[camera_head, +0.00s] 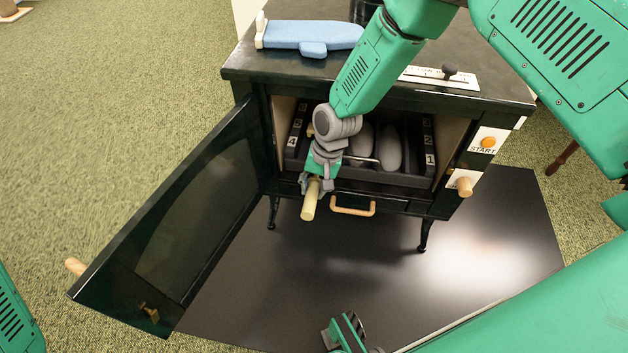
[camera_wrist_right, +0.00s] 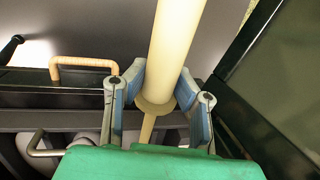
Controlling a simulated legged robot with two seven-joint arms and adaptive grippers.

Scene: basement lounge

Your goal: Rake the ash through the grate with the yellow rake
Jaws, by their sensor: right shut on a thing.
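My right gripper (camera_head: 318,187) is shut on the yellow rake's handle (camera_head: 311,200) in front of the stove's open firebox. In the wrist view the handle (camera_wrist_right: 178,50) passes between both fingers, with a collar and thinner shaft below. Most of the shaft is hidden by my gripper and arm. A thin metal bar (camera_head: 362,159) shows right of the gripper inside the firebox; I cannot tell whether it is the rake's head. Grey rounded lumps (camera_head: 391,147) lie in the firebox (camera_head: 410,180). The grate and ash cannot be made out clearly.
The stove door (camera_head: 190,215) stands open at left. A wooden drawer handle (camera_head: 352,210) is below the firebox. A START button (camera_head: 488,143) and wooden knob (camera_head: 465,187) are at right. A blue object (camera_head: 308,36) lies on top. A black mat (camera_head: 370,280) covers the floor.

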